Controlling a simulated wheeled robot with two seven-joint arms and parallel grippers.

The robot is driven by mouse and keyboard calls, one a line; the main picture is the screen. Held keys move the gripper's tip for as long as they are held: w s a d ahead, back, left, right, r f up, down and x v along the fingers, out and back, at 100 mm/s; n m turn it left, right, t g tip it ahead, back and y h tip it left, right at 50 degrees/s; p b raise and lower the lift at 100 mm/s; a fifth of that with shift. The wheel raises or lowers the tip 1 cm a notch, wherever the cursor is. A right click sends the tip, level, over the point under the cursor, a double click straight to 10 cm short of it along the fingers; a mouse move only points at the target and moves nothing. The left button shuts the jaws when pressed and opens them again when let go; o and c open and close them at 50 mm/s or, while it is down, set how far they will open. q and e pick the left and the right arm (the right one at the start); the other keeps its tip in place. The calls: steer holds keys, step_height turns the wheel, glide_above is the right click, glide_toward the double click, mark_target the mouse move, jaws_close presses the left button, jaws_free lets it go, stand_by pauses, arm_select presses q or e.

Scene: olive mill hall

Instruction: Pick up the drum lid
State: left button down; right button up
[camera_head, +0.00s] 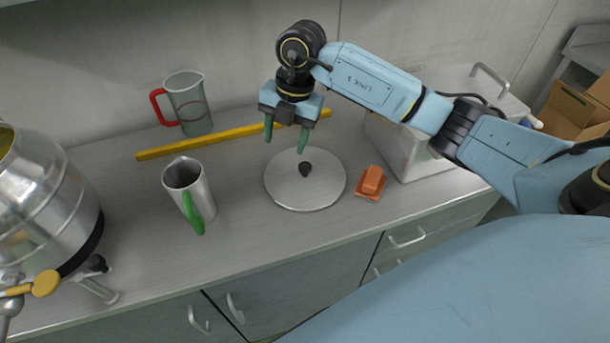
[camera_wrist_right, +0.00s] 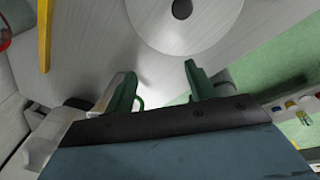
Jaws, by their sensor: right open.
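The drum lid (camera_head: 322,191) is a flat, round, pale metal disc with a small dark knob (camera_head: 305,169) in its middle. It lies on the worktop in the head view. In the right wrist view the lid (camera_wrist_right: 205,38) is at the top, cut off by the picture edge, with its dark knob (camera_wrist_right: 182,9). My right gripper (camera_head: 286,147) is above the back left part of the lid, fingers pointing down, open and empty. Its green fingers also show in the right wrist view (camera_wrist_right: 158,85), apart from the lid. My left gripper is not in view.
A metal jug (camera_head: 182,178) with a green handle stands left of the lid. An orange block (camera_head: 371,181) lies to its right. A steel drum (camera_head: 45,205) stands far left.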

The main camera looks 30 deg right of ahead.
steer(key=m+h, duration=0.1)
steer(key=h, duration=0.1)
glide_above(305, 165)
step_height(305, 165, down, 6)
steer(key=shift+s+a+r, duration=0.1)
steer(key=shift+s, duration=0.05)
steer(key=shift+f, duration=3.25)
jaws_close()
